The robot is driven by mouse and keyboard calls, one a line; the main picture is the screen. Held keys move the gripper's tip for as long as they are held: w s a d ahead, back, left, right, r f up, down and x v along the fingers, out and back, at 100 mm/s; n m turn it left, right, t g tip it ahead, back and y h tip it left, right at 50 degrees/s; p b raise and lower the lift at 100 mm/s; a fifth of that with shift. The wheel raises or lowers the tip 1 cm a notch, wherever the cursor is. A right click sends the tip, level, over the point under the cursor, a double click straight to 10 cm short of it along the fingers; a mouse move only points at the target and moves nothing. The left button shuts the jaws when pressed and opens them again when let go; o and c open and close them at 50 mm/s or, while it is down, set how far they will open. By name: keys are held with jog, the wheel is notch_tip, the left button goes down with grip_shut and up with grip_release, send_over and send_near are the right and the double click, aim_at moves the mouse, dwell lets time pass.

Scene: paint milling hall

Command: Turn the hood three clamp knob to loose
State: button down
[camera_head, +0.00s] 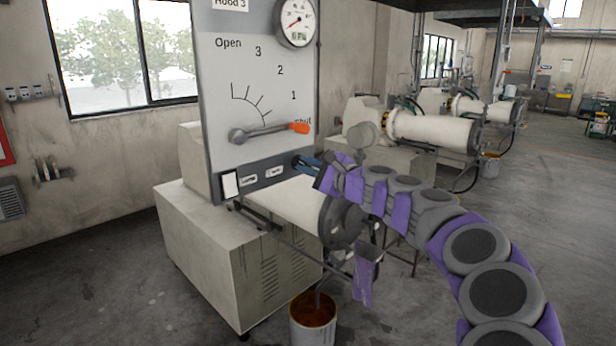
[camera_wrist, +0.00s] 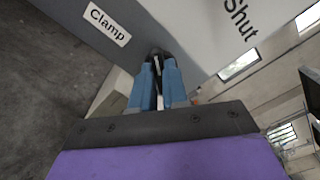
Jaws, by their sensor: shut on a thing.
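The hood three panel (camera_head: 225,80) is an upright light grey board marked Open, 3, 2, 1 and Shut. The clamp knob (camera_wrist: 156,54) is a small dark piece on the panel face, beside the Clamp label (camera_wrist: 109,25) in the wrist view. My gripper (camera_head: 298,163) reaches the panel's lower right edge from the right. In the wrist view its blue fingers (camera_wrist: 157,70) are shut on the knob. The fingers hide most of the knob, so I cannot tell its turn.
An orange-tipped lever (camera_head: 270,131) on the panel points right, close to Shut. A round gauge (camera_head: 297,22) sits above. Below are a pale mill cabinet (camera_head: 225,260) and a bucket of brown paint (camera_head: 313,325). Open floor (camera_head: 90,270) lies at the left.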

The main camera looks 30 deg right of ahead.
jog(key=shift+a+f+n+b, duration=0.1)
jog(key=shift+f+n+b, duration=0.1)
jog(key=shift+n+b, duration=1.5)
jog(key=shift+f+n+b, duration=0.15)
jog(key=shift+n+b, duration=1.3)
jog(key=shift+n, duration=0.35)
jog(key=shift+f, duration=0.1)
jog(key=c, duration=1.1)
grip_release()
jog(key=shift+c, duration=0.2)
jog(key=shift+s+r, duration=0.15)
jog(key=shift+r, duration=0.05)
jog(key=v, duration=1.7)
jog(key=shift+p, duration=0.35)
